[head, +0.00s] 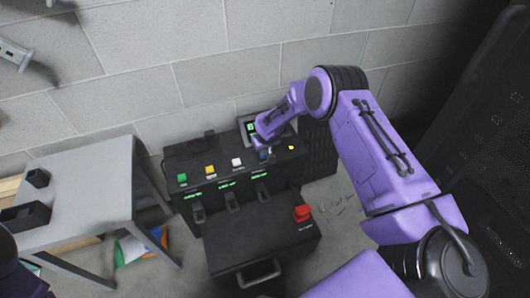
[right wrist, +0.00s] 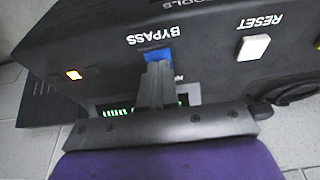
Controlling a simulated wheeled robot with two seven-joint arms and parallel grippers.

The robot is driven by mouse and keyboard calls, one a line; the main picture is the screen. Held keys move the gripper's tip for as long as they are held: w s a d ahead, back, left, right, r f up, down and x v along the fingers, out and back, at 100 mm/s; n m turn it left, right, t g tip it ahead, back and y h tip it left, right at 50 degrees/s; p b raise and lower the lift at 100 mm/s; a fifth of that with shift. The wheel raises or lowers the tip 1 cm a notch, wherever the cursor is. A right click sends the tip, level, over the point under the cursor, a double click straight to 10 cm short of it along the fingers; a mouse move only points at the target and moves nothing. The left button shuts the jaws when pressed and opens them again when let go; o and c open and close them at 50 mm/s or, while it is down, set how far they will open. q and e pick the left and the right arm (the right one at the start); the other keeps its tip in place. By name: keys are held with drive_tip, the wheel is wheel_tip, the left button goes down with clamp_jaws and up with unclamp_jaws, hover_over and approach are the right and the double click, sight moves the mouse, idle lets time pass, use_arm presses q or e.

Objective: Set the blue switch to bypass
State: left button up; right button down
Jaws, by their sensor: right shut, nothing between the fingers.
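The blue switch (head: 264,155) is on the top of a black control cabinet (head: 262,232), toward its right end. In the right wrist view the blue switch (right wrist: 157,57) lies at the fingertips, beside the printed word BYPASS. The fingers hide part of the switch and most of the label on its other side, which starts with N. My right gripper (right wrist: 155,72) is shut with nothing between its fingers. Its tips are at the switch, touching or very close. In the head view my right gripper (head: 262,147) is small and partly hidden by its wrist.
A white reset button (right wrist: 253,47) and a lit amber lamp (right wrist: 73,74) flank the switch. Green (head: 182,178) and yellow (head: 210,169) buttons and a red knob (head: 302,213) are also on the cabinet. A grey table (head: 90,180) stands left; a block wall is behind.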

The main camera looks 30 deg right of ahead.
drive_tip(key=shift+w+r, duration=0.15)
drive_tip(key=shift+w, duration=0.1)
drive_tip(key=p+v, duration=0.2)
drive_tip(key=w+p+v, duration=0.1)
drive_tip(key=p+v, duration=0.2)
drive_tip(key=shift+d+r, duration=0.15)
drive_tip(key=shift+r, duration=0.15)
drive_tip(key=s+r, duration=0.5)
drive_tip(key=r, duration=0.2)
drive_tip(key=shift+a+r, duration=0.15)
drive_tip(key=shift+a, duration=0.3)
